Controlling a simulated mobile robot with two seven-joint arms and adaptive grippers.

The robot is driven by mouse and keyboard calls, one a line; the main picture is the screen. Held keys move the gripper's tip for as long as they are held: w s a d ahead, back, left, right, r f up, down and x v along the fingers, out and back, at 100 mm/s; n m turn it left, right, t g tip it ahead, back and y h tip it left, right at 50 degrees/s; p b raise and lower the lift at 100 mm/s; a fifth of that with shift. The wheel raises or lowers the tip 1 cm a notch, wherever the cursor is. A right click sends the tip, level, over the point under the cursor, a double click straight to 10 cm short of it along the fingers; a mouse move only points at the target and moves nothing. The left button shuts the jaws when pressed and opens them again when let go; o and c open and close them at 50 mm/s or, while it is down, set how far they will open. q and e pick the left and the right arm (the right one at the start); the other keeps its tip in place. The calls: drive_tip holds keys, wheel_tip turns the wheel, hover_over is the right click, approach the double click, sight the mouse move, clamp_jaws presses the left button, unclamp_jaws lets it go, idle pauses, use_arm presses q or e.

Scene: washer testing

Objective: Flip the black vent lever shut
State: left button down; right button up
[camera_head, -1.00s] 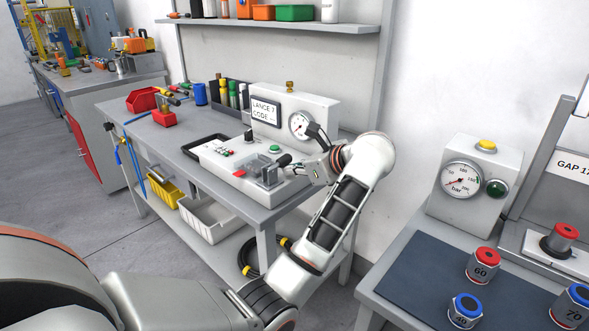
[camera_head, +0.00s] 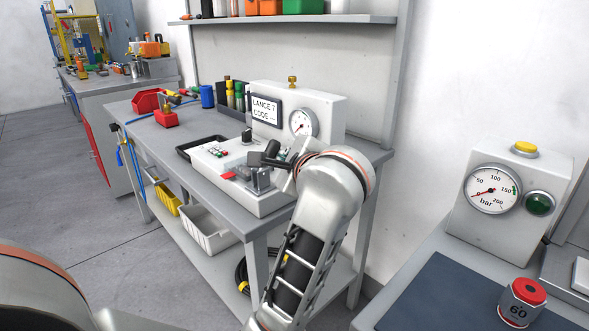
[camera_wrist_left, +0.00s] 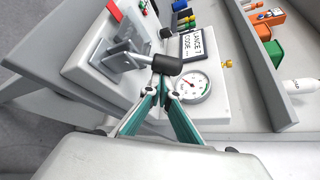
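A lever with a thick black grip (camera_head: 264,158) rises from a metal bracket (camera_head: 259,180) on the white test unit (camera_head: 235,188). In the left wrist view the black grip (camera_wrist_left: 167,65) lies just beyond my fingertips, joined to the bracket by a metal arm. My left gripper (camera_wrist_left: 163,86) has its tips together, at or very near the grip; contact is unclear. In the head view the left gripper (camera_head: 284,160) is partly hidden by my wrist. A smaller black knob (camera_head: 247,135) stands farther back on the unit. My right gripper is out of view.
The unit's upright housing carries a display (camera_head: 266,110) and a gauge (camera_head: 303,122) close to my wrist. Another bench with a gauge box (camera_head: 508,205) and a red-topped weight (camera_head: 521,302) stands right.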

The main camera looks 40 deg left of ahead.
use_arm(q)
drive_tip(key=shift+s+n, duration=0.15)
drive_tip(key=shift+n, duration=0.15)
drive_tip(key=shift+s+r, duration=0.45)
drive_tip(key=shift+r, duration=0.2)
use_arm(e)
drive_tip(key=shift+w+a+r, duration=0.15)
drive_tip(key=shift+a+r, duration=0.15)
use_arm(q)
drive_tip(key=shift+a, duration=0.1)
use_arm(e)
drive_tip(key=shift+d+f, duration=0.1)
